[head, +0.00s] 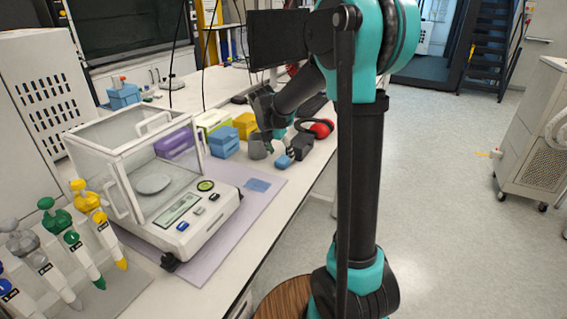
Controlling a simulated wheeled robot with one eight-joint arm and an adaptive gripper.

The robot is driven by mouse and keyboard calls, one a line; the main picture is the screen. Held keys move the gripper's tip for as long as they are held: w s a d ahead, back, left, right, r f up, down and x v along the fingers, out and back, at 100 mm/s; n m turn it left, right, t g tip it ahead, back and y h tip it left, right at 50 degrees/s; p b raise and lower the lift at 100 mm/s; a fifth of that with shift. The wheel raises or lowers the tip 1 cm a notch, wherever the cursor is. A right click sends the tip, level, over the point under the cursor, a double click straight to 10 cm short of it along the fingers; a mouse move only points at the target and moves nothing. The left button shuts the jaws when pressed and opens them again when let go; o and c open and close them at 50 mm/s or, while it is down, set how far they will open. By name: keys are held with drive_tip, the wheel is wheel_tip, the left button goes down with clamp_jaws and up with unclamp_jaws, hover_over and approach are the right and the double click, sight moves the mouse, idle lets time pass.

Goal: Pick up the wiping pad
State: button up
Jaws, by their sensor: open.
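A thin, flat blue pad (257,185), which looks like the wiping pad, lies on the purple mat (222,246) to the right of the balance. My gripper (277,142) is farther back over the bench, beside a grey cup, and apart from the pad. It is open; its fingertips are small and partly hard to make out against the things behind. A small blue object (284,161) lies just below the gripper, next to a dark block (299,146). I cannot tell whether the gripper touches either.
A glass-walled balance (186,225) stands on the mat, with several pipettes (62,250) at the front left. Open floor lies right.

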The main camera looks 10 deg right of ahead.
sight(283, 159)
drive_tip(key=shift+x, duration=2)
drive_tip(key=shift+r, duration=0.1)
drive_tip(key=shift+c, duration=0.6)
drive_tip(key=c, duration=0.8)
